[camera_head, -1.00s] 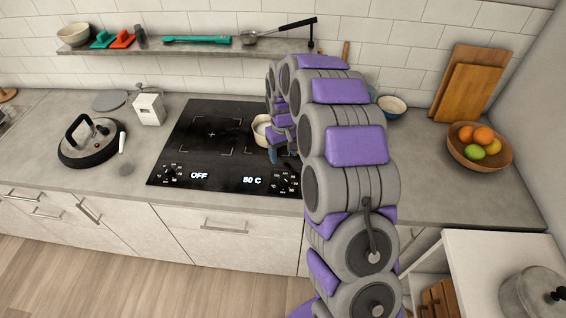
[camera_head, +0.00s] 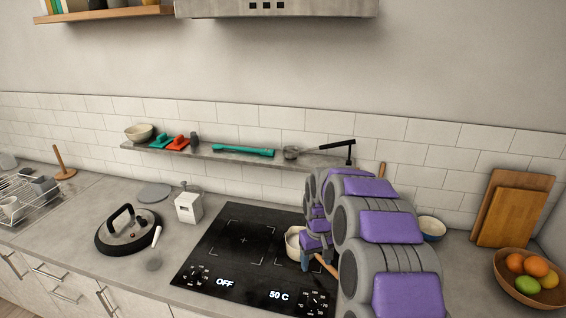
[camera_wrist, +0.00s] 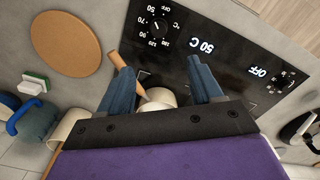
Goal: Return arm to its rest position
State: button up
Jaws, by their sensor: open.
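My arm reaches over the counter in the head view, bent down toward the right side of the black cooktop (camera_head: 215,262). My gripper (camera_head: 308,262) is beside a small cream pot (camera_head: 292,240) on the cooktop. In the wrist view my gripper (camera_wrist: 165,85) has its two blue fingers spread apart. The pot (camera_wrist: 160,98) and its wooden handle (camera_wrist: 116,60) show between and beside the fingers, partly hidden by the gripper's body. I cannot tell whether a finger touches the handle. The cooktop display reads OFF and 50 C.
A wall shelf (camera_head: 225,156) with utensils hangs behind the cooktop. A large lid (camera_head: 127,232) and a white box-like pot (camera_head: 188,207) stand at left. A fruit bowl (camera_head: 530,280) and cutting boards (camera_head: 512,210) are at right. A dish rack (camera_head: 30,200) is at far left.

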jog(key=s+r+b, duration=0.1)
jog(key=s+r, duration=0.3)
jog(key=s, duration=0.6)
jog(key=s+r+b, duration=0.1)
jog(key=s+r, duration=0.3)
jog(key=s, duration=0.6)
jog(key=s+f+m+g+b, duration=0.1)
jog(key=s+m, duration=0.1)
jog(key=s, duration=2)
jog(key=shift+s+d+m+g, duration=0.15)
jog(key=shift+s+m+g, duration=0.05)
jog(key=shift+m+g, duration=0.2)
